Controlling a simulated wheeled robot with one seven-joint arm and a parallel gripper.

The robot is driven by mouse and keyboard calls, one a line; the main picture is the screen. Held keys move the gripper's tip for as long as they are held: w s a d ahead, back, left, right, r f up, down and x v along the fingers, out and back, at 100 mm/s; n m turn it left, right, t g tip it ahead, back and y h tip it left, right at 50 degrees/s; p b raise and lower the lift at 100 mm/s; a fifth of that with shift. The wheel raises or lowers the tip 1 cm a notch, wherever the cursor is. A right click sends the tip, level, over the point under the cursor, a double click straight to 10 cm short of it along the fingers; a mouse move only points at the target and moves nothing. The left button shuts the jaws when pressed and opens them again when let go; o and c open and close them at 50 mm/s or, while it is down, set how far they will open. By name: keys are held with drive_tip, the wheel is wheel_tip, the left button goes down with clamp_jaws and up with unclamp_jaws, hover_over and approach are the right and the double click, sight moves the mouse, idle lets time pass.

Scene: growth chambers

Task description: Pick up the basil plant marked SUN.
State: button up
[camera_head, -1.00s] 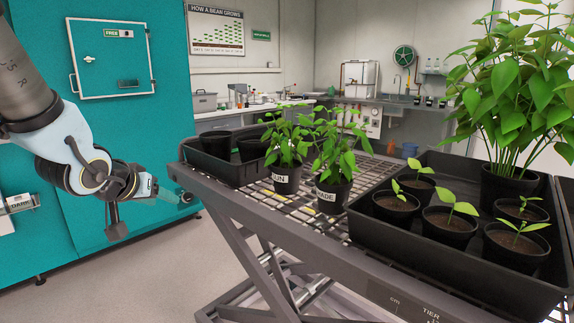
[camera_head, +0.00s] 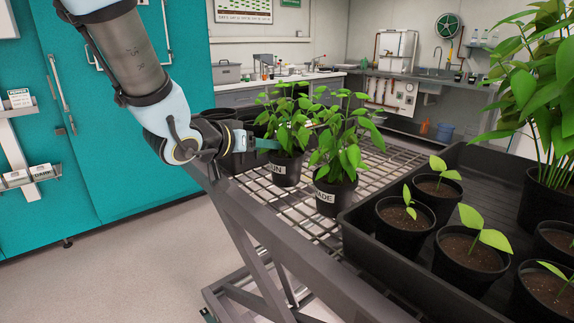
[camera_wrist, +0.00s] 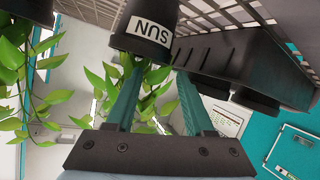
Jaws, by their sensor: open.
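The basil plant marked SUN (camera_head: 287,172) stands upright in a black pot on the slatted bench; its label is partly hidden in the head view. In the wrist view, which is upside down, the SUN pot (camera_wrist: 143,30) is at the top centre with its white label readable. My gripper (camera_head: 268,144) is at the left side of this plant, level with its lower leaves. In the wrist view my open gripper (camera_wrist: 160,70) has its two teal fingers apart, tips near the pot's rim, with leaves between and around them. Nothing is held.
A second plant (camera_head: 337,160), its label partly reading "ADE", stands close to the right. A black tray (camera_head: 345,228) with seedling pots and a tall plant is further right. Another dark tray is behind my gripper. Teal chambers (camera_head: 120,130) stand at the left.

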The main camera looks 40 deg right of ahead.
drive_tip(key=shift+p+x, duration=0.95)
drive_tip(key=shift+x, duration=1.75)
drive_tip(key=shift+w+a+f, duration=0.1)
drive_tip(key=shift+a+f, duration=0.05)
drive_tip(key=shift+f, duration=0.05)
clamp_jaws()
